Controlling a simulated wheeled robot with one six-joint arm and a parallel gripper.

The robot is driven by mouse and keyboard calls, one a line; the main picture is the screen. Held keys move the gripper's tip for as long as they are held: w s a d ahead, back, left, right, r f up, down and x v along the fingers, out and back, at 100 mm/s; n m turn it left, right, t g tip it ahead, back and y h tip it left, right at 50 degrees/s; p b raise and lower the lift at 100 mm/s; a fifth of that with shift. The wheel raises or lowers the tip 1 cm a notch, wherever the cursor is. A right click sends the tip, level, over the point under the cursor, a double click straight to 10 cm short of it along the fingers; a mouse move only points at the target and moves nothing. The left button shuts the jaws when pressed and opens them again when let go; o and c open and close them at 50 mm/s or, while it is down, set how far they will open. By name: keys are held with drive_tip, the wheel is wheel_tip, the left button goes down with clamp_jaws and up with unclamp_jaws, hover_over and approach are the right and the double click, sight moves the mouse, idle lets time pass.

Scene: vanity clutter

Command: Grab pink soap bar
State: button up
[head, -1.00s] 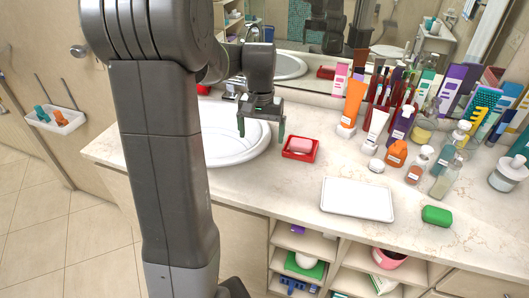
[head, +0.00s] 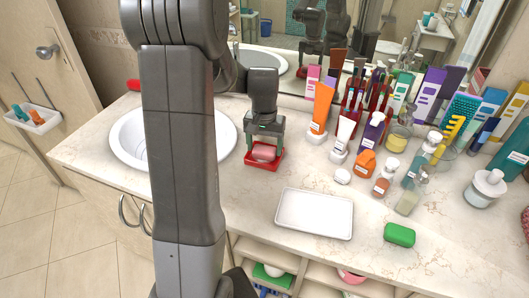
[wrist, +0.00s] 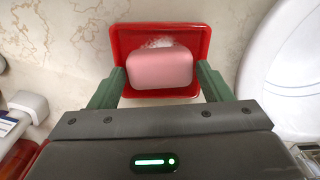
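The pink soap bar (head: 264,153) lies in a red soap dish (head: 253,165) on the counter, to the right of the sink. In the wrist view the pink soap bar (wrist: 160,68) sits inside the red dish (wrist: 119,45), with white marks beside it. My gripper (head: 264,147) points down over the dish, and it also shows in the wrist view (wrist: 158,80). Its green fingers are open, one on each side of the soap's near part. I see no clear grip on the soap.
The white sink (head: 130,140) is to the left. A white tray (head: 314,213) and a green soap bar (head: 399,235) lie toward the counter's front. An orange tube (head: 320,110) and several bottles stand close on the right.

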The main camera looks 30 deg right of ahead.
drive_tip(key=c, duration=0.6)
drive_tip(key=shift+r, duration=0.1)
